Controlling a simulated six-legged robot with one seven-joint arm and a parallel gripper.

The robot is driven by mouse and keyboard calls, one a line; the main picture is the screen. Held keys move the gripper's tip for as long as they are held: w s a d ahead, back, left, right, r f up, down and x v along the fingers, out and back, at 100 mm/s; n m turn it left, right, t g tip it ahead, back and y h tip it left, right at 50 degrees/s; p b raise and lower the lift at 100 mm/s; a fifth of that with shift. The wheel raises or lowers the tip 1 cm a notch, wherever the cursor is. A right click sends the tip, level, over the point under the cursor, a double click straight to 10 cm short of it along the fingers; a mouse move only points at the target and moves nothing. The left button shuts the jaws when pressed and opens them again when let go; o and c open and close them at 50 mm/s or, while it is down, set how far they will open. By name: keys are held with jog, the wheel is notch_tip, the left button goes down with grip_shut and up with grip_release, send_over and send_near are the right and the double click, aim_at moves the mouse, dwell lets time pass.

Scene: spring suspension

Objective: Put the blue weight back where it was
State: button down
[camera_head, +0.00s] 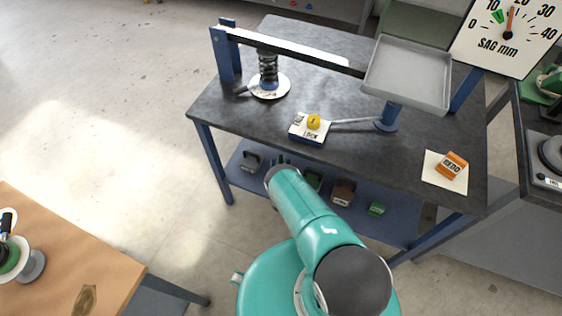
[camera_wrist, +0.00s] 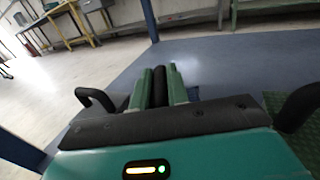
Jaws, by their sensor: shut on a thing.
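My gripper (camera_wrist: 160,87) is low over the blue lower shelf (camera_wrist: 235,60) in the wrist view. Its two green fingers are shut on a dark upright bar (camera_wrist: 159,84), which looks like the handle of the blue weight. A small patch of the blue weight (camera_wrist: 193,93) shows just right of the fingers; the rest is hidden by my gripper. I cannot tell whether the weight touches the shelf. In the head view my arm hides the gripper.
The lower shelf (camera_head: 400,232) holds a grey weight (camera_head: 250,161), a brown one (camera_head: 342,191) and a green one (camera_head: 377,209). Above it, the dark tabletop (camera_head: 225,105) carries a spring (camera_head: 268,70), a tray (camera_head: 408,75), a lock block (camera_head: 308,130) and an orange REDO block (camera_head: 452,165).

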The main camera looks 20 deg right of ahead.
jog(key=c, duration=1.4)
grip_release()
jog(key=shift+w+r, duration=0.15)
jog(key=shift+r, duration=0.05)
jog(key=shift+o, duration=0.6)
jog(key=shift+s+f, duration=0.25)
jog(key=shift+f, duration=0.05)
jog(key=v, duration=1.3)
jog(key=shift+s+r, duration=0.2)
jog(key=shift+a, duration=0.1)
